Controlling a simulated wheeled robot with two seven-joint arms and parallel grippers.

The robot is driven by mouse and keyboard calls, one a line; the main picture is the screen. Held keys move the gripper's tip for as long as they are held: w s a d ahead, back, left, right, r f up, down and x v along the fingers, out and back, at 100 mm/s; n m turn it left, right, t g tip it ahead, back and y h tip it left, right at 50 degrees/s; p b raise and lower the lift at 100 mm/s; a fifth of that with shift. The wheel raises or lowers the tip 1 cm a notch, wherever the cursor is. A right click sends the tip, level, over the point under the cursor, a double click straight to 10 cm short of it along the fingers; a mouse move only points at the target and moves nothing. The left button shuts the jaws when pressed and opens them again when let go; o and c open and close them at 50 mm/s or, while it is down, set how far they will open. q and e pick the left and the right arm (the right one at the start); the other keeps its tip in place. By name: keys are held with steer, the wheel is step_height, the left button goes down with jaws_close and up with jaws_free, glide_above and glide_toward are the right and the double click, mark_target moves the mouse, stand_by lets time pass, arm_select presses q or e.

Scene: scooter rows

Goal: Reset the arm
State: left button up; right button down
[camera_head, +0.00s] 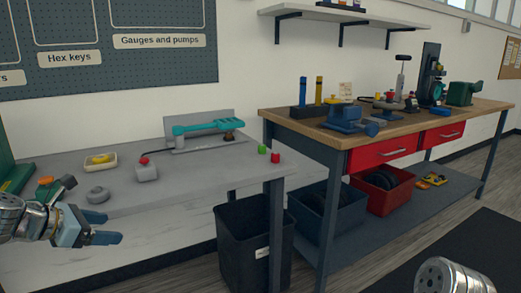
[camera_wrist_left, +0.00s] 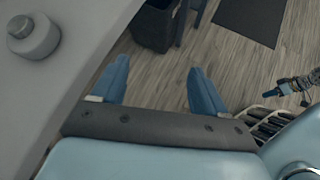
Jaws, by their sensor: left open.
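My left gripper (camera_head: 114,228) has its blue fingers apart and empty, in front of the grey bench's near edge at the left of the head view. The left wrist view shows the same open fingers (camera_wrist_left: 158,64) with only floor between them. A metal link of my right arm shows at the bottom right of the head view. What looks like my right gripper (camera_wrist_left: 272,93) is small at the right of the left wrist view, and its jaws are unclear.
The grey bench (camera_head: 215,172) carries a round grey knob-like item (camera_head: 97,195), a teal tool (camera_head: 205,127) and small red and green pieces. A black bin (camera_head: 240,245) stands below. A wooden-topped workbench (camera_head: 290,124) with vises is to the right. Floor shows between the fingers.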

arm_select(q)
steer(key=d+f+m+g+y+b, duration=0.1)
steer(key=d+f+m+g, duration=0.3)
steer(key=f, duration=1.1)
steer(key=d+f+m+g+b, duration=0.1)
steer(key=d+f+m, duration=0.45)
steer(key=f, duration=0.95)
steer(key=s+d+f+m+g+b, duration=0.1)
steer(key=s+d+f+m, duration=0.6)
steer(key=f, duration=0.4)
steer(key=s+d+f+m+g+b, duration=0.2)
steer(key=s+d+f+m, duration=0.6)
steer(key=s+d+f, duration=0.2)
steer(key=shift+s+f+g, duration=0.3)
steer(key=shift+s+f, duration=0.05)
steer(key=shift+f, duration=0.5)
